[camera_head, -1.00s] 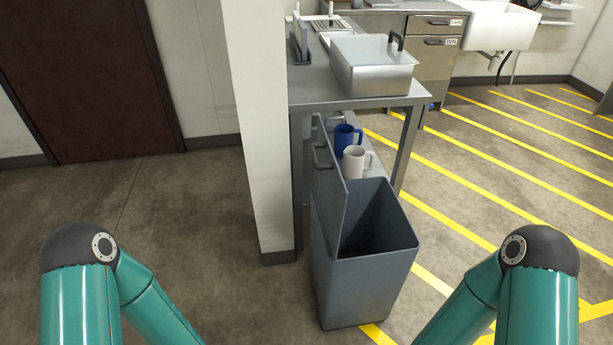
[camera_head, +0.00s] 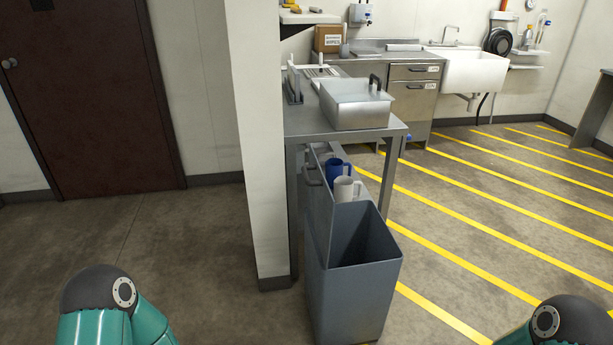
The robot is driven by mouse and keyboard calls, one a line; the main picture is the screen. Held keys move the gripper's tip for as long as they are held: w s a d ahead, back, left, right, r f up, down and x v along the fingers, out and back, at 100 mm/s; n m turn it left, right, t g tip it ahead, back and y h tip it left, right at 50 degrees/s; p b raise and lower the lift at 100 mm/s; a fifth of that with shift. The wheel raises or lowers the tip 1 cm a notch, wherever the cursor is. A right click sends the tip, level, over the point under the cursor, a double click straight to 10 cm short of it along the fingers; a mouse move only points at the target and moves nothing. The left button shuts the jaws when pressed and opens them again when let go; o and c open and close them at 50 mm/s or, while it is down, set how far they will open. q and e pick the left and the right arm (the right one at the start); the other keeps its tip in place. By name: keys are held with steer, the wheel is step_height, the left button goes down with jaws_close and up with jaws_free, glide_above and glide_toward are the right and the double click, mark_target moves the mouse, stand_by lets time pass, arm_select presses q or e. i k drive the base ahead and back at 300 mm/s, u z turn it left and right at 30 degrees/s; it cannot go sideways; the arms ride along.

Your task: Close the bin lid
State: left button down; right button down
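A tall grey bin (camera_head: 350,298) stands on the floor in the lower middle of the head view, in front of a metal table. Its top is open and the inside looks empty as far as I can see. Its lid (camera_head: 318,208) stands upright at the bin's left side, with a handle (camera_head: 313,177) on its outer face. Neither of my grippers is in the picture; only my arm links show at the bottom left and bottom right corners, apart from the bin.
A white pillar (camera_head: 262,150) stands close left of the bin and table. A blue mug (camera_head: 335,169) and a white mug (camera_head: 344,189) are just behind the bin. The metal table (camera_head: 300,122) bears a lidded steel box (camera_head: 355,106). Yellow-striped floor at right is clear.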

mark_target(321, 203)
steer(key=z, duration=0.1)
steer(key=i, duration=1)
steer(key=u, duration=0.05)
